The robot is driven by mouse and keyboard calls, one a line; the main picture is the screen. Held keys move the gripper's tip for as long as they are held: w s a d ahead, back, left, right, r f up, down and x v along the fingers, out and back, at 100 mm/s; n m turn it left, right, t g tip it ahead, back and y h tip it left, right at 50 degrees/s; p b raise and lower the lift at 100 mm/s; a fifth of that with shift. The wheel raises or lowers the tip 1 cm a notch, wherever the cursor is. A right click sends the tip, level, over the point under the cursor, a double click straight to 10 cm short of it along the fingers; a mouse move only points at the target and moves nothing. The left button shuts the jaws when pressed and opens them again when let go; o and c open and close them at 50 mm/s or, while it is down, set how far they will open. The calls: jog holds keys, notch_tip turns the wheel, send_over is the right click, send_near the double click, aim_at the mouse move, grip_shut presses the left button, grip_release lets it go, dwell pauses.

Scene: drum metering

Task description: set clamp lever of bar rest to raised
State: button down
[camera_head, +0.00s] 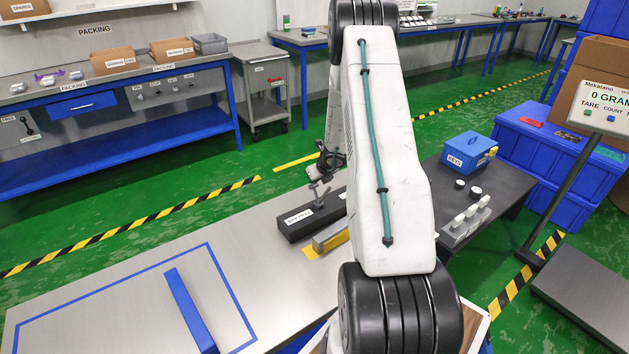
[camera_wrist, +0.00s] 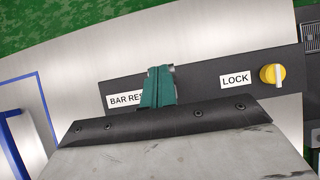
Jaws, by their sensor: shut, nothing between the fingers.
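The bar rest (camera_head: 296,222) is a long dark block with a white label, on the grey bench right of the blue outline. A small metal clamp lever (camera_head: 319,194) stands on top of it; I cannot tell its setting. My gripper (camera_head: 325,168) is just above the lever. In the wrist view the teal fingers (camera_wrist: 159,85) are shut and empty over the bar rest (camera_wrist: 205,88), covering part of its label. The lever is mostly or wholly hidden behind them there. A yellow knob (camera_wrist: 268,75) with a pale handle sits beside the LOCK label (camera_wrist: 235,79).
A grey metal bar (camera_head: 331,234) and a yellow patch (camera_head: 312,253) lie beside the bar rest. A blue bar (camera_head: 190,312) lies inside the blue outline. My arm hides the bench's middle.

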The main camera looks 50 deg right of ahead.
jog(key=shift+d, duration=0.15)
jog(key=shift+s, duration=0.1)
jog(key=w+r+v, duration=0.1)
jog(key=w+v, duration=0.1)
jog(key=v, duration=1)
jog(key=shift+d+r, duration=0.2)
jog(key=shift+r, duration=0.45)
jog(key=shift+w, duration=0.15)
